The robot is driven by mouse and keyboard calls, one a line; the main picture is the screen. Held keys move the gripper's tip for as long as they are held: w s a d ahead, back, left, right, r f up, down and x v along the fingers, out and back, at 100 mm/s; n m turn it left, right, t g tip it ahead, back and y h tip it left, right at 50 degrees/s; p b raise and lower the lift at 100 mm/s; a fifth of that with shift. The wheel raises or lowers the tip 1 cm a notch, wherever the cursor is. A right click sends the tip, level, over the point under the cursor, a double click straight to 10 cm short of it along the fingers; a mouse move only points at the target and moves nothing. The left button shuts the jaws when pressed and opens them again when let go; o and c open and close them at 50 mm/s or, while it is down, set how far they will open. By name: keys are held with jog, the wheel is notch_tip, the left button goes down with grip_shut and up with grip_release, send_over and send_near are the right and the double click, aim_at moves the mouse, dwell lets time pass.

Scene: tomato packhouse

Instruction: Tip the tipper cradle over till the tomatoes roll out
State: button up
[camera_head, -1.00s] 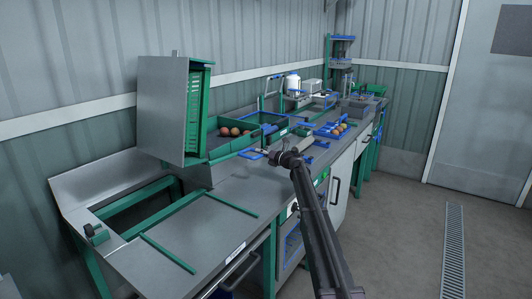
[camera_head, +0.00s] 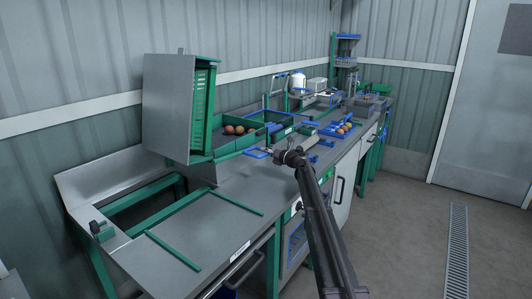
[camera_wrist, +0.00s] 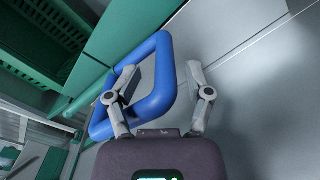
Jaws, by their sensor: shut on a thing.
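The tipper cradle (camera_head: 168,108), a grey sheet-metal box with green edges, stands steeply tipped at the left of the bench. A slatted green crate (camera_head: 202,105) shows at its right side; its inside is mostly hidden. Several red-orange tomatoes (camera_head: 235,129) lie in the green tray (camera_head: 225,152) just right of the cradle. My gripper (camera_head: 274,153) is at this handle. Its two fingers (camera_wrist: 160,75) are shut on the handle's bar.
A green frame with an opening (camera_head: 140,198) stands in front of the cradle. Grey bench top (camera_head: 205,228) with green rails lies nearer. The floor (camera_head: 405,235) at right is clear.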

jog(key=shift+v, duration=2.25)
jog(key=shift+s+d+f, duration=0.2)
jog(key=shift+d+f, duration=0.05)
jog(key=shift+d, duration=0.15)
jog(key=shift+v, duration=4.95)
jog(key=shift+r, duration=0.1)
jog(key=shift+s, duration=0.1)
